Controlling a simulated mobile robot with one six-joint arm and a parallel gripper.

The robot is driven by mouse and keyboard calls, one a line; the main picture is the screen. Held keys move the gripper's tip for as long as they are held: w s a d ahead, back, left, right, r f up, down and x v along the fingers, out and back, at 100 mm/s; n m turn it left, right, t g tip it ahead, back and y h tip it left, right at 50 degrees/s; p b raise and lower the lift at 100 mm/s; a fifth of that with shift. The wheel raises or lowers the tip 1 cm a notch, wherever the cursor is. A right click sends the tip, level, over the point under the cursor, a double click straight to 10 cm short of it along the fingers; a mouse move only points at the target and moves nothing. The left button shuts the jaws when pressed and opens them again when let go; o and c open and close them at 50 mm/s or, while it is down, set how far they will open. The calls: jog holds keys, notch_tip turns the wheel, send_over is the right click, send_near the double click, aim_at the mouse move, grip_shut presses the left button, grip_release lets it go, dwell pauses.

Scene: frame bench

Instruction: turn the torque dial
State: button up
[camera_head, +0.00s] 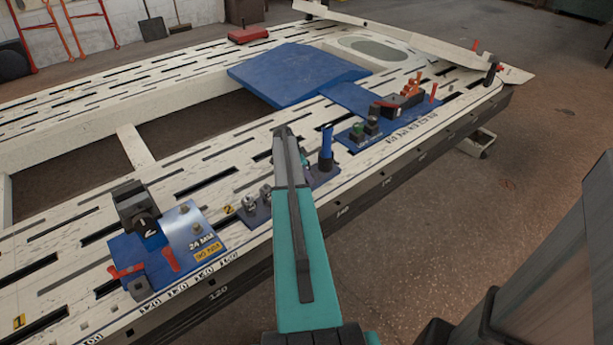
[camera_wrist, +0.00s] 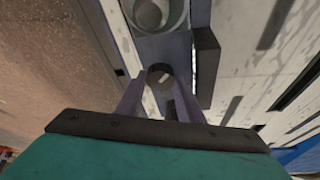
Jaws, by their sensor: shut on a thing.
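The torque dial (camera_wrist: 161,74) is a small dark round knob with a pale mark on its top, seen in the wrist view. My gripper (camera_wrist: 160,82) comes down over it, with one finger at each side, and is shut on it. The dial sits on a grey-violet plate (camera_wrist: 172,47). In the head view my teal arm covers the dial and the fingertips, above a small plate (camera_head: 322,174) on the bench's near rail.
Near the dial are a round cup-like part (camera_wrist: 155,14) and a dark upright block (camera_wrist: 207,62). A blue post (camera_head: 326,145) stands right of my arm. A blue plate with a clamp (camera_head: 172,238) lies left, and a blue plate with levers (camera_head: 362,137) right. The slotted bench (camera_head: 60,250) has bare areas.

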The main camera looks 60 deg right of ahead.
jog(key=shift+w+a, duration=0.2)
jog(key=o, duration=1)
jog(key=shift+o, duration=0.3)
jog(key=shift+d, duration=0.15)
jog(key=shift+r, duration=0.1)
jog(key=shift+r, duration=0.1)
jog(key=v, duration=1.3)
jog(key=shift+r+p, duration=0.2)
jog(key=shift+p, duration=0.1)
jog(key=shift+s, duration=0.2)
